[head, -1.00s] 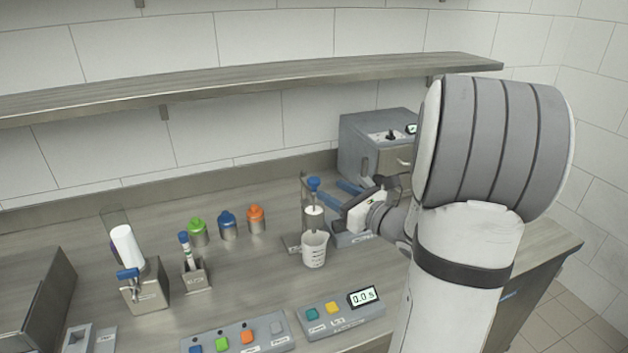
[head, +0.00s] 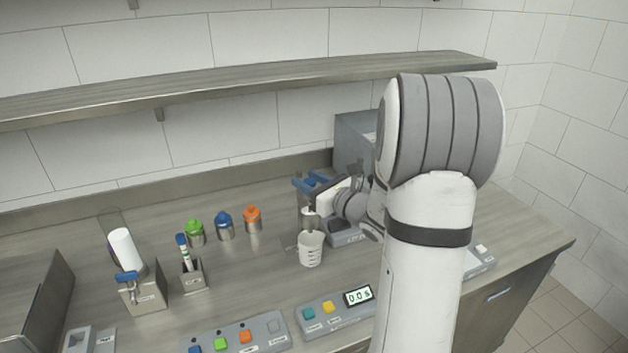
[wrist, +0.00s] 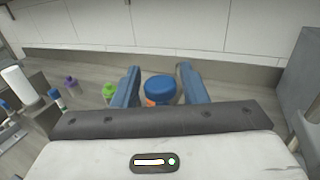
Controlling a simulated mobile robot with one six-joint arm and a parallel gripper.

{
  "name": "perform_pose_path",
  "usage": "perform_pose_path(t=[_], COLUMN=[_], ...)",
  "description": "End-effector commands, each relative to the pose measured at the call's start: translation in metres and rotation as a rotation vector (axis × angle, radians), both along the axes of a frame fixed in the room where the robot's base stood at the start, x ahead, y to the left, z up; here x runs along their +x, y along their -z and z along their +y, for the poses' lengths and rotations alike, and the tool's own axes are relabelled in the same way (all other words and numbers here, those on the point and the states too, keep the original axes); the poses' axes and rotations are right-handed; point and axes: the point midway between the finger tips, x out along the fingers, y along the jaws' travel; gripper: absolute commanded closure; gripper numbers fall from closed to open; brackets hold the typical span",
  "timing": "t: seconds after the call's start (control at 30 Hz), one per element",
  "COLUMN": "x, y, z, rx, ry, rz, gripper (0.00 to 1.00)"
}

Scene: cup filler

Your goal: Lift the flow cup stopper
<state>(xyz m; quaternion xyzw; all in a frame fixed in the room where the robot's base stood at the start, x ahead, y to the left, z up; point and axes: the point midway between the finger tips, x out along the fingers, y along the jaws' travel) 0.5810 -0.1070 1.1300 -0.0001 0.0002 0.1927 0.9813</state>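The flow cup stopper's round blue knob (wrist: 160,88) shows in the wrist view between the two blue fingers of my gripper (wrist: 160,85), with a gap on each side. My gripper is open around the knob. In the head view my gripper (head: 312,184) is above the flow cup (head: 309,219), where the knob cannot be told clearly from the blue fingers. A white measuring beaker (head: 311,250) stands below the flow cup. The stopper's lower end is hidden.
A grey box-shaped device (head: 352,140) stands behind my arm. Green (head: 195,233), blue (head: 224,226) and orange (head: 252,219) capped bottles stand to the left. A timer panel (head: 335,308) and a button panel (head: 236,338) lie in front. A shelf (head: 240,85) runs above.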

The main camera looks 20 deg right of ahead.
Motion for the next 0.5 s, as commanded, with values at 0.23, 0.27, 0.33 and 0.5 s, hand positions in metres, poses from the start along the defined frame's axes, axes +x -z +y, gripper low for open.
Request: perform_pose_path(t=[0.23,0.27,0.33,0.5], x=[-0.0002,-0.0002,-0.0001,-0.0001], y=[0.0000,0.0000,0.0000,-0.0001], z=[0.0004,0.0004,0.0004,0.0005], rx=[0.000,0.000,0.000,0.000], ry=[-0.001,-0.001,-0.001,-0.001], rz=[0.000,0.000,0.000,0.000], gripper=[0.81,0.84,0.90,1.00])
